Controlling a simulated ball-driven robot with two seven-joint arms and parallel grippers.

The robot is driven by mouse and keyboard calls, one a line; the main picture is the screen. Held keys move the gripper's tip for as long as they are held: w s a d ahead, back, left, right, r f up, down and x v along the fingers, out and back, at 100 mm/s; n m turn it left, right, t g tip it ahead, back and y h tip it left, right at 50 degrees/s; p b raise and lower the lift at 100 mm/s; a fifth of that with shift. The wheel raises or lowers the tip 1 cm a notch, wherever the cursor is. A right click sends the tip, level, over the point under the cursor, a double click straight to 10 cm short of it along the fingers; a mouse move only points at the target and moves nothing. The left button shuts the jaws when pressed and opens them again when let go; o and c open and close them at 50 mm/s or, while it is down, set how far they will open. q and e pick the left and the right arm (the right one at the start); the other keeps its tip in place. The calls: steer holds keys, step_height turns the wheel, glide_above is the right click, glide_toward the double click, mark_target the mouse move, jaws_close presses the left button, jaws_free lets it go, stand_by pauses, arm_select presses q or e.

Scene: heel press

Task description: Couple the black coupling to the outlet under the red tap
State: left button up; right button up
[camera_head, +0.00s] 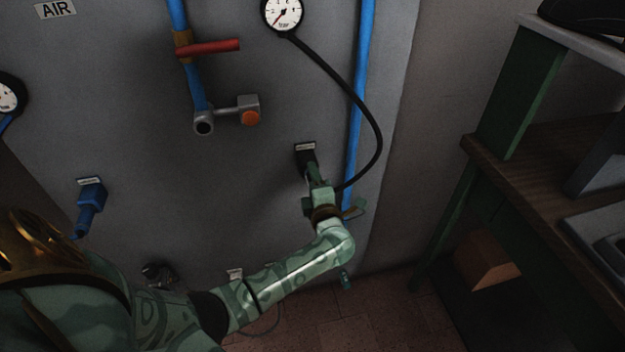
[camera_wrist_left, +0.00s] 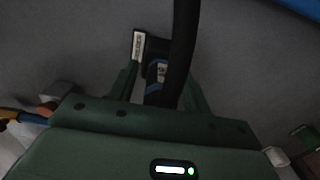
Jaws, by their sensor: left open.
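The red tap (camera_head: 210,47) is a red lever on a blue pipe on the grey wall panel. The grey outlet (camera_head: 203,122) opens below it. The black coupling (camera_head: 308,162) sits at a labelled holder on the panel, right of and below the outlet, largely hidden by my left gripper. In the left wrist view the black coupling (camera_wrist_left: 155,75), with blue bands, lies between the fingers, and a thick black hose passes in front of it. My left gripper (camera_head: 312,178) is open around the coupling; it also shows in the left wrist view (camera_wrist_left: 160,92). My right gripper is not in view.
An orange-capped fitting (camera_head: 249,116) sits beside the outlet. A blue coupling (camera_head: 90,195) hangs at lower left. A wooden shelf (camera_head: 560,160) stands at right.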

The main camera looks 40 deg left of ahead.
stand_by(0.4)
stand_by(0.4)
arm_select(q)
jaws_close()
steer(key=shift+p+v, duration=0.5)
steer(key=shift+v, duration=0.4)
steer(key=shift+p+v, duration=0.7)
steer(key=shift+v, duration=1.4)
